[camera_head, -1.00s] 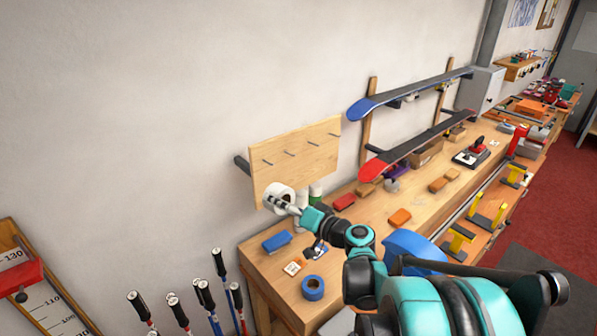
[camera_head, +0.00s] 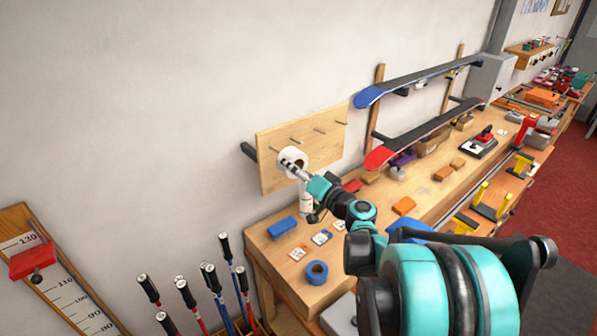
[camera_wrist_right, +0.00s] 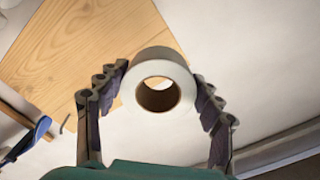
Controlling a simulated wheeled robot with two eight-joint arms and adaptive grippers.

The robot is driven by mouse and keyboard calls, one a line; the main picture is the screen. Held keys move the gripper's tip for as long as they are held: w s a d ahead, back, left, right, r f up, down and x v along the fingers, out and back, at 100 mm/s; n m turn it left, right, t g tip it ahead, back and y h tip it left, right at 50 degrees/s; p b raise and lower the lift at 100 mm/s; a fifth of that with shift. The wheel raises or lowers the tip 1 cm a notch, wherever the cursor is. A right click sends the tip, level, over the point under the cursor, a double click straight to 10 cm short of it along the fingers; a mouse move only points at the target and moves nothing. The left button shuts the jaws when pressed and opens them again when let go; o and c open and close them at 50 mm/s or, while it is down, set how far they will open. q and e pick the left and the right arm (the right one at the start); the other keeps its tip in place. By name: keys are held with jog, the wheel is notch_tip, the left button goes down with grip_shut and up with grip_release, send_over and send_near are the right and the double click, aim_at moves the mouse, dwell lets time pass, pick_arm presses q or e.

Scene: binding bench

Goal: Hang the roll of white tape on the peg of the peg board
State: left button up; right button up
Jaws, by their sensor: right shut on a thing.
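The roll of white tape (camera_head: 284,162) is in front of the lower left part of the wooden peg board (camera_head: 271,178), near its left pegs. My right gripper (camera_head: 297,167) is shut on the roll and holds it in the air. In the right wrist view the roll (camera_wrist_right: 160,68) sits between the two fingers (camera_wrist_right: 160,95), with its brown-lined hole facing the camera. The peg board (camera_wrist_right: 85,50) fills the upper left there. No peg shows through the hole, and whether a peg tip is at it I cannot tell. My left gripper is out of view.
Below the board, the bench holds a blue block (camera_head: 282,227), a blue tape roll (camera_head: 317,270), a white bottle (camera_head: 306,203) and orange blocks (camera_head: 403,205). Ski poles (camera_head: 188,294) stand at lower left.

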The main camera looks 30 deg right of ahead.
jog(key=shift+w+a+f+b, duration=0.1)
jog(key=shift+w+f+b, duration=0.1)
jog(key=shift+w, duration=1.15)
jog(key=shift+w+a+f+b, duration=0.1)
jog(key=shift+w+a+b, duration=0.1)
jog(key=shift+w, duration=1.2)
jog(key=shift+w+a+f+b, duration=0.1)
jog(key=shift+w+f+b, duration=0.1)
jog(key=shift+w, duration=1.15)
jog(key=shift+f, duration=0.15)
jog(key=o, duration=1.1)
jog(key=shift+o, duration=0.3)
jog(key=shift+o, duration=0.8)
jog(key=shift+d, duration=0.1)
